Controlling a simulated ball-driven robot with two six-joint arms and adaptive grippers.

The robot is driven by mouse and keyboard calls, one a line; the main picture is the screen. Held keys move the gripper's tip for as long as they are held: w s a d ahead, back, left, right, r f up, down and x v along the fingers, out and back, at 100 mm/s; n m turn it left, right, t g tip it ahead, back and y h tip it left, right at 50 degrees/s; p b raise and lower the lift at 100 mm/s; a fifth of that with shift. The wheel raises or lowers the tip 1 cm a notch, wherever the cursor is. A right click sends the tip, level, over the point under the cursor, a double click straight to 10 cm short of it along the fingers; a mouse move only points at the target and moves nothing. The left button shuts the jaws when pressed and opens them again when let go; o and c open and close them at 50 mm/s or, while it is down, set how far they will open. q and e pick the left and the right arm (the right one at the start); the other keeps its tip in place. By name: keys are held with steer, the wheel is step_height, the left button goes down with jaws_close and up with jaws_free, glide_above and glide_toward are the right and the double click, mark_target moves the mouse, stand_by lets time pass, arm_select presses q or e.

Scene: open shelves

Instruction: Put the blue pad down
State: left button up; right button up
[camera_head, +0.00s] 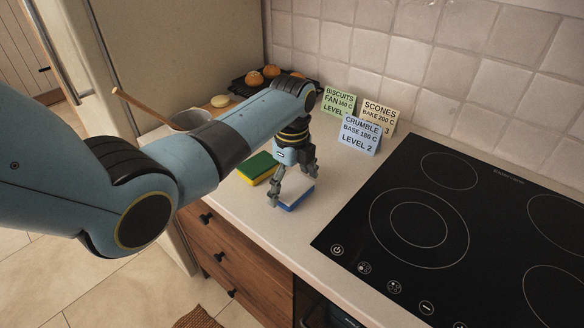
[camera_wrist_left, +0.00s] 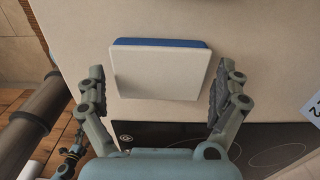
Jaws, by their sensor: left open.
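The blue pad (camera_head: 297,197) is a flat block with a white top and a blue lower layer. It lies on the counter to the left of the hob. In the left wrist view the pad (camera_wrist_left: 160,72) shows its white face, with a blue edge along the far side. My left gripper (camera_head: 292,189) points down over the pad. In the left wrist view its open fingers (camera_wrist_left: 160,80) stand to the left and right of the pad, with a gap on each side.
A green and yellow sponge (camera_head: 258,168) lies just left of the pad. Recipe cards (camera_head: 359,135) stand behind, near the tiled wall. A black hob (camera_head: 420,215) fills the right. A pan (camera_head: 190,119) and a rack of buns (camera_head: 262,78) are farther back. Some bare counter lies in front.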

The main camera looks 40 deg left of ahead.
mark_target(292, 186)
arm_select(q)
step_height(292, 186, up, 12)
steer(key=shift+f, duration=0.25)
stand_by(0.4)
